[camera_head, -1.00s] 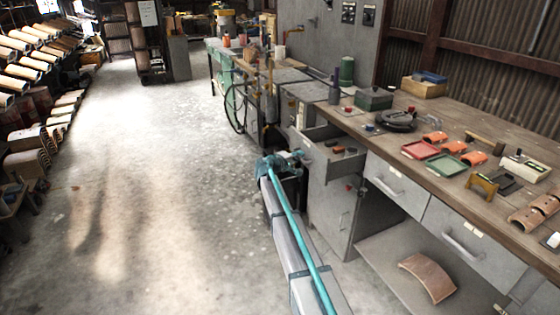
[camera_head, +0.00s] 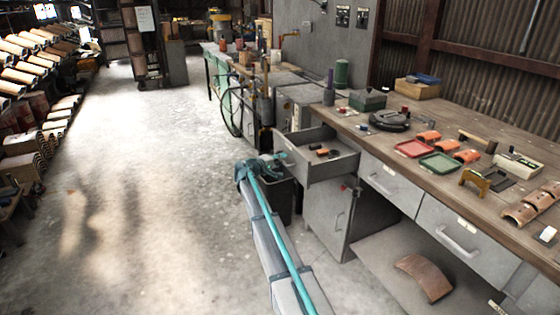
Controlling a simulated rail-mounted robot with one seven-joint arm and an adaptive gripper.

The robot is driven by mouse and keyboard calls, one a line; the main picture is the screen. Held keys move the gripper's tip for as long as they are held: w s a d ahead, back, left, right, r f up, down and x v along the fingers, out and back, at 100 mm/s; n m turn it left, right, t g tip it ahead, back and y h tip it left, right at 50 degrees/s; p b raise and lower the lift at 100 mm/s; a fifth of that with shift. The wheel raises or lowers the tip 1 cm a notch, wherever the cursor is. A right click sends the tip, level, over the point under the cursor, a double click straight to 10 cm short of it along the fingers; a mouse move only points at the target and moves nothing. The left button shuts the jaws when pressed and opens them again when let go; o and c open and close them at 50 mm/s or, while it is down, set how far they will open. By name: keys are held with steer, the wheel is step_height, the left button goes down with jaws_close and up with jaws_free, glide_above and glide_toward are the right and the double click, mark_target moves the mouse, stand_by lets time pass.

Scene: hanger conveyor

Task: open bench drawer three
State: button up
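The grey workbench has a row of drawers under its wooden top. The leftmost drawer of this row (camera_head: 293,163) is pulled well out, with several orange and dark items lying inside. The drawer right of it (camera_head: 393,187) and the one further right (camera_head: 464,244) are shut. The drawer numbers are too small to read. My gripper (camera_head: 271,161) is at the end of my arm, close to the left side of the open drawer's front. Its fingers are hard to make out, and I cannot tell whether they touch the handle.
A cupboard door (camera_head: 327,216) with a handle is below the open drawer. A curved tile (camera_head: 424,278) lies on the low shelf. Red (camera_head: 413,148) and green (camera_head: 439,163) trays sit on the bench top. A dark bin (camera_head: 283,200) stands behind my arm. The floor at left is clear.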

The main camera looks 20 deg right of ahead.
steer(key=shift+o, duration=0.5)
steer(key=v, duration=1.2)
steer(key=s+a+f+m+g+y+p, duration=0.1)
steer(key=s+a+f+g+y, duration=0.15)
steer(key=s+f, duration=0.8)
steer(key=s+a+f+g+y+p, duration=0.1)
steer(key=s+a+f+g+y, duration=0.2)
steer(key=s+f, duration=0.75)
steer(key=s+a+f+m+g+y+p, duration=0.15)
steer(key=s+f+y, duration=0.25)
steer(key=s+f, duration=0.65)
steer(key=s+a+f+g+y+p, duration=0.1)
steer(key=s+a+f+g+p, duration=0.1)
steer(key=s, duration=1.1)
steer(key=s+a+f+m+g+y+p, duration=0.1)
steer(key=s+a+f+g+y+p, duration=0.1)
steer(key=s, duration=1.1)
steer(key=s+a+f+g+y+p, duration=0.1)
steer(key=s+a, duration=0.3)
steer(key=s, duration=0.9)
steer(key=shift+s+a+f+m+g+y+p, duration=0.2)
steer(key=shift+s+f+m+g+y+p, duration=0.2)
steer(key=shift+f+g, duration=0.45)
